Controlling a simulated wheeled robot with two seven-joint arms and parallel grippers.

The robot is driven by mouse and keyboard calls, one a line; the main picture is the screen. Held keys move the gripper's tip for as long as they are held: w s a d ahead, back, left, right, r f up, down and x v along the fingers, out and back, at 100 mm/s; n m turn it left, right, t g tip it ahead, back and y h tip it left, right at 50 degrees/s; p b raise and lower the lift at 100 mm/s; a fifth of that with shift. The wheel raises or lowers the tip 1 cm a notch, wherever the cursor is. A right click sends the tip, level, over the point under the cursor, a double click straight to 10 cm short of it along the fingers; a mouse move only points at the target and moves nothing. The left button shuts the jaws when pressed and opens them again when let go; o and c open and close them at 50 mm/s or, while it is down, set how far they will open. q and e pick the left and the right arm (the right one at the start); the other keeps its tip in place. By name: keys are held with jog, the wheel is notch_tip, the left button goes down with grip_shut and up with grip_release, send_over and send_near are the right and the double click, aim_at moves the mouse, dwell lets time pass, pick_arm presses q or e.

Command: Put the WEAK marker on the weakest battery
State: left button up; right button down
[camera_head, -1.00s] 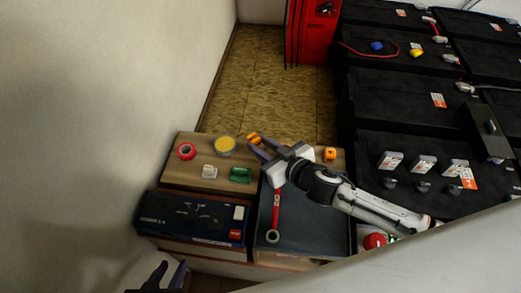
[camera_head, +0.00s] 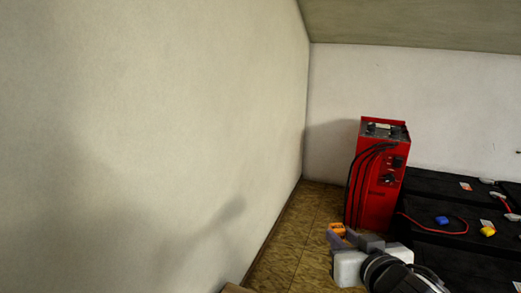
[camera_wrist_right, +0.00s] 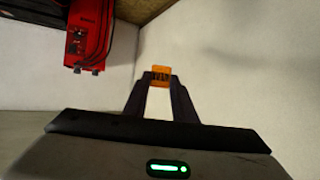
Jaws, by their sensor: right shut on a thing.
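My right gripper (camera_head: 344,236) is shut on a small orange marker (camera_head: 337,229) and holds it up in the air, in front of the floor by the red cabinet. In the right wrist view the orange marker (camera_wrist_right: 161,70) sits between the two dark fingertips; its lettering is too small to read surely. Black batteries (camera_head: 430,186) stand in rows at the right, partly cut off by the frame edge. Which battery is weakest does not show. My left gripper is out of view.
A red charger-like unit (camera_head: 372,200) with black cables stands by the back wall, left of the batteries. A blue cap (camera_head: 442,220), a yellow cap (camera_head: 488,231) and a red cable lie on the batteries. A pale wall (camera_head: 150,120) bounds the left.

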jog(key=s+d+r+m+h, duration=0.1)
jog(key=s+d+r, duration=0.2)
jog(key=s+r, duration=0.4)
notch_tip(320, 180, up, 4)
jog(key=shift+s+f, duration=0.1)
jog(key=shift+s, duration=0.05)
jog(key=shift+f, duration=0.1)
